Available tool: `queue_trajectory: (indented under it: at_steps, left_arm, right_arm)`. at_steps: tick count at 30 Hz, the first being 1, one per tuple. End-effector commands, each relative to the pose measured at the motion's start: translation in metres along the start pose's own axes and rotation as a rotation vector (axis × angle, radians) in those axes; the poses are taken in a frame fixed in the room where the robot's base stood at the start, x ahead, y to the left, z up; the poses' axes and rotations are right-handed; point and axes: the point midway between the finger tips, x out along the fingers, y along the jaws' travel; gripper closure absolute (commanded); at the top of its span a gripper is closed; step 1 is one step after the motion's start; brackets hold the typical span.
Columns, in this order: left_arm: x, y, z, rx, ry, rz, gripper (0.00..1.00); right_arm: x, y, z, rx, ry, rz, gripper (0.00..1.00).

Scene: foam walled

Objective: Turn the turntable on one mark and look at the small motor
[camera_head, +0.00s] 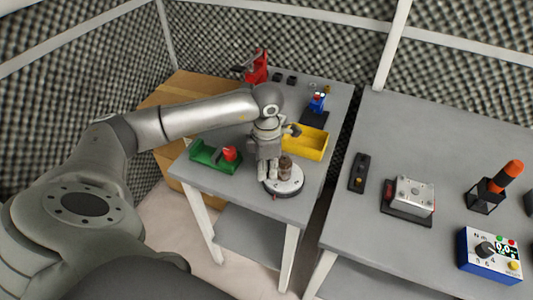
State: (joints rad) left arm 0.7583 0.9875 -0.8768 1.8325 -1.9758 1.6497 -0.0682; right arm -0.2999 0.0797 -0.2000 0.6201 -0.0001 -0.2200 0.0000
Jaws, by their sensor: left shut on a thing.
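The turntable (293,188), a round pale disc with a dark rim, sits near the front edge of the left grey table. A small brown upright cylinder, which looks like the small motor (285,168), stands on it. My left gripper (268,175) points down over the left part of the turntable, just left of the motor. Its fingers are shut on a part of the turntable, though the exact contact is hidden. The marks on the turntable are too small to read. My right gripper is not in view.
A green tray (205,156) with a red piece (230,154) lies left of the turntable. A yellow bin (318,145) stands behind it. A red tool (257,66) is at the back. The right table carries a metal box (411,192) and a blue meter (479,262); a gap separates the tables.

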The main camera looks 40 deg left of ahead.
Motion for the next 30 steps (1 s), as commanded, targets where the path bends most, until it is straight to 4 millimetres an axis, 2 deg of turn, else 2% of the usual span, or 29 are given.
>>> queue_trajectory:
  at_steps: [12,30]
  left_arm:
    - [-0.0008,-0.0062,0.001,-0.151,-0.003,0.003,1.0]
    - [-0.0015,-0.0085,0.0014,-0.198,-0.003,0.002,1.0]
  right_arm:
    - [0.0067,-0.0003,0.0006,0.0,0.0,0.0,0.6]
    - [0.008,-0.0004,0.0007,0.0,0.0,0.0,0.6]
